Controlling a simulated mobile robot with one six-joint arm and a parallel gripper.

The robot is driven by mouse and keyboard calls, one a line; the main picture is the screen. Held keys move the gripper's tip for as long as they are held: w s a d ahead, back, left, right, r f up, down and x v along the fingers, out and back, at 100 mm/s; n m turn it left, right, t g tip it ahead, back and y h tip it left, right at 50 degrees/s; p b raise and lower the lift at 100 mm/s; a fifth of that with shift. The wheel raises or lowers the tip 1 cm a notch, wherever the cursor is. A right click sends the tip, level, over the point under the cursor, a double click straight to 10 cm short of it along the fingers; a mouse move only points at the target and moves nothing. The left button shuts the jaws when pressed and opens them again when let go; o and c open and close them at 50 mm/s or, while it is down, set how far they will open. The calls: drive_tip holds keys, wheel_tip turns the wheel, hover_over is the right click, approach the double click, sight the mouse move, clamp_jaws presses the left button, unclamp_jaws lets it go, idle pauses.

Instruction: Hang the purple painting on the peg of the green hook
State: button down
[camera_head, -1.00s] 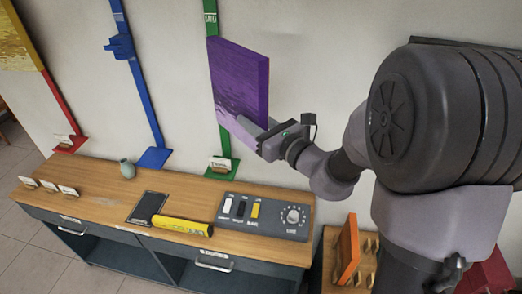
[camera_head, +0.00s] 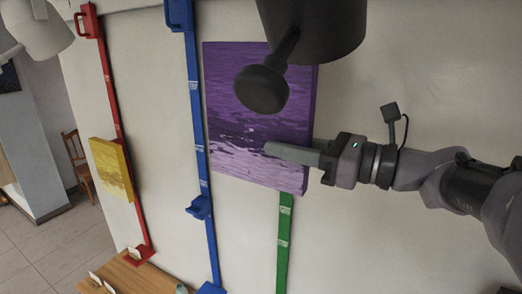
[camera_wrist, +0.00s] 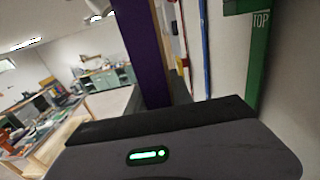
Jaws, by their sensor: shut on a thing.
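The purple painting (camera_head: 240,95) is upright, slightly tilted, in front of the wall in the head view. My gripper (camera_head: 300,157) is shut on its lower right edge, one finger across the front face. The green hook's strip (camera_head: 284,240) shows below the painting; its upper part and peg are hidden behind it there. In the wrist view the painting (camera_wrist: 143,45) is seen edge-on, and the green strip (camera_wrist: 260,55), marked TOP, stands to its right with a gap between. A green part (camera_wrist: 238,5) juts out at the top edge; I cannot tell whether it is the peg.
A dark lamp-like fitting (camera_head: 305,30) covers part of the painting. The blue strip (camera_head: 190,100) is just left of the painting. The yellow painting (camera_head: 112,170) is at the red strip (camera_head: 108,80). A wooden worktop (camera_head: 135,275) is below. The wall at right is bare.

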drive_tip(key=w+d+f+p, duration=0.2)
drive_tip(key=w+d, duration=0.3)
drive_tip(key=w, duration=0.3)
drive_tip(key=shift+w+d, duration=0.3)
drive_tip(key=shift+d, duration=0.1)
idle(0.4)
drive_tip(key=shift+f, duration=0.25)
idle(0.6)
drive_tip(key=c, duration=1.1)
unclamp_jaws()
drive_tip(key=shift+o, duration=0.2)
